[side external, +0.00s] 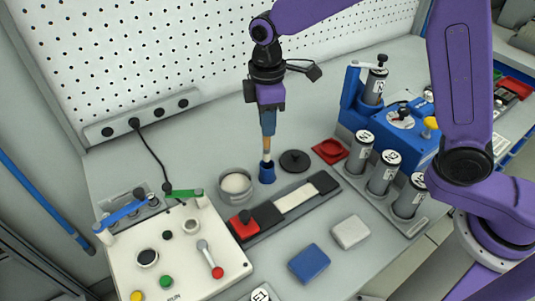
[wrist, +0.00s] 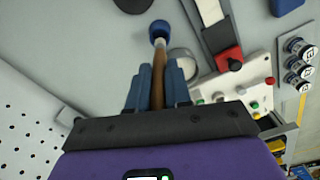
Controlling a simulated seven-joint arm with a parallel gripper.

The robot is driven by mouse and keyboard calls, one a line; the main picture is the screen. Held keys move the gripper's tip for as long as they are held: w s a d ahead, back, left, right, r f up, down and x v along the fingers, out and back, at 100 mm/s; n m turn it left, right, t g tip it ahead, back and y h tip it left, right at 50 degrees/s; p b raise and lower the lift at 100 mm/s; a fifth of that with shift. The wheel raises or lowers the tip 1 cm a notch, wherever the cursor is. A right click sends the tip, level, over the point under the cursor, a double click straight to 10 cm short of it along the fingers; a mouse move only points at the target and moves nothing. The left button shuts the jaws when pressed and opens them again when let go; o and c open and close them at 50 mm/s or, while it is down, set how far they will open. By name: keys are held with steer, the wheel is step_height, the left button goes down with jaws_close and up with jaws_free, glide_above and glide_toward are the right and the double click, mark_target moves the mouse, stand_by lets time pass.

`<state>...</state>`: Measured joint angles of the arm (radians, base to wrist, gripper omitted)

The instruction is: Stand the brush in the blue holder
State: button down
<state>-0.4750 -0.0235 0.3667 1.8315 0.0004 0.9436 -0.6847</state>
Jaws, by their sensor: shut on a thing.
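The brush (side external: 267,144) has a brown wooden handle and hangs about upright, held by my gripper (side external: 268,128). In the wrist view the brush (wrist: 160,60) runs out between the blue fingers of my gripper (wrist: 158,82), which is shut on it. The blue holder (side external: 267,174) is a small cup standing on the grey table. It also shows in the wrist view (wrist: 158,29), at the far end of the brush. The brush's lower end is at the holder's mouth; I cannot tell whether it is inside or just above.
A grey cup with pale contents (side external: 236,184) stands left of the holder, and a black disc (side external: 294,161) lies to its right. A dark rail with a red block (side external: 243,224) is in front. Grey cylinders (side external: 384,174) stand at the right, a button panel (side external: 172,250) at the left.

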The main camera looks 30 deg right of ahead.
mark_target(268, 142)
steer(key=shift+d+f, duration=0.1)
steer(key=shift+f, duration=2.9)
steer(key=c, duration=1.1)
jaws_free()
steer(key=shift+o, duration=0.2)
steer(key=shift+r, duration=0.15)
step_height(268, 142, up, 12)
steer(key=shift+r, duration=0.1)
steer(key=shift+m, duration=0.5)
steer(key=s+d+f, duration=0.1)
steer(key=s+d, duration=0.5)
steer(key=s, duration=0.3)
steer(key=s+d+f, duration=0.1)
steer(key=s+d, duration=0.5)
steer(key=s, duration=0.3)
steer(key=s+d+f, duration=0.2)
steer(key=s+d, duration=0.4)
steer(key=s, duration=0.3)
steer(key=shift+s+f, duration=0.1)
steer(key=shift+s, duration=0.1)
